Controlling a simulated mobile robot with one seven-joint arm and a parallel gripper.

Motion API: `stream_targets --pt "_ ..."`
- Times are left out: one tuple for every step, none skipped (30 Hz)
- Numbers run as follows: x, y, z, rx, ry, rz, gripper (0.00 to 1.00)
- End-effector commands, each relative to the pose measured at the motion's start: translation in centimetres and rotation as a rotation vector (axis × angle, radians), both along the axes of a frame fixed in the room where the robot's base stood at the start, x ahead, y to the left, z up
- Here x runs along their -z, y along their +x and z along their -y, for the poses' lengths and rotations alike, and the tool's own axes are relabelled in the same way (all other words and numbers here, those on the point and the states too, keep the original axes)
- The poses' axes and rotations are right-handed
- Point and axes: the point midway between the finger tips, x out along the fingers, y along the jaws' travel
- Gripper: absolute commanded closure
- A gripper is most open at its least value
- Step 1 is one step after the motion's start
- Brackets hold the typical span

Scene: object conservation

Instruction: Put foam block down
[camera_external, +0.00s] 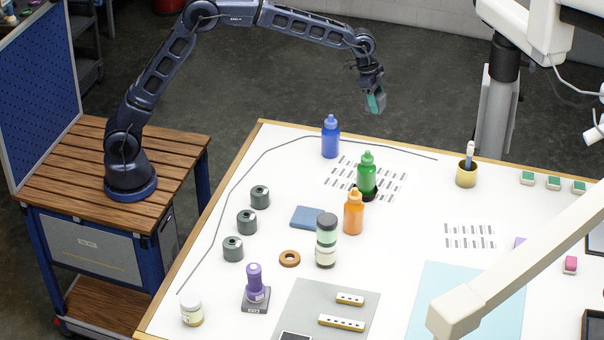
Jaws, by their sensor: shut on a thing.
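My gripper (373,92) hangs from the arm at the upper middle of the view, pointing down. It is shut on a small teal block, the foam block (377,102), which shows partly between the dark fingers. The block is in the air and appears against the grey floor, above the far edge of the white table (400,215) in the picture. Its exact height and distance from the table cannot be told.
Blue (331,138), green (367,175) and orange (353,213) bottles stand on the table below the gripper. A blue flat pad (307,218), grey rolls (247,222) and a yellow cup (466,173) are nearby. A white lamp arm (530,250) crosses the right front.

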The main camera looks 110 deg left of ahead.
Motion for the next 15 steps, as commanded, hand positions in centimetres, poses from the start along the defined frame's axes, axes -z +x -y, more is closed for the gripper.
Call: stream_targets --pt "-0.3 -0.2 0.1 0.007 0.0 0.0 0.72" --pt "-0.5 -0.4 0.2 0.015 -0.001 0.0 0.72" --pt "-0.7 -0.7 0.5 0.031 -0.001 0.0 0.72" --pt "-0.8 -1.0 0.8 0.047 -0.001 0.0 0.72" --pt "-1.0 -1.5 1.1 0.068 -0.001 0.0 0.72" --pt "-1.1 -2.2 1.6 0.102 -0.001 0.0 0.72" --pt "-1.2 -2.8 2.0 0.131 -0.001 0.0 0.72" --pt "-1.3 -3.5 2.5 0.164 -0.001 0.0 0.72" --pt "-1.4 -4.5 3.2 0.211 -0.001 -0.001 0.72" --pt "-1.6 -5.3 3.7 0.249 -0.001 0.001 0.72" --pt "-1.6 -6.1 4.3 0.288 -0.001 0.0 0.72" --pt "-1.7 -7.2 5.0 0.342 0.0 0.0 0.72" --pt "-1.7 -8.1 5.6 0.38 -0.002 0.001 0.72" --pt "-1.8 -8.9 6.1 0.421 0.0 0.001 0.72" --pt "-1.9 -10.1 6.9 0.474 -0.001 0.0 0.72"
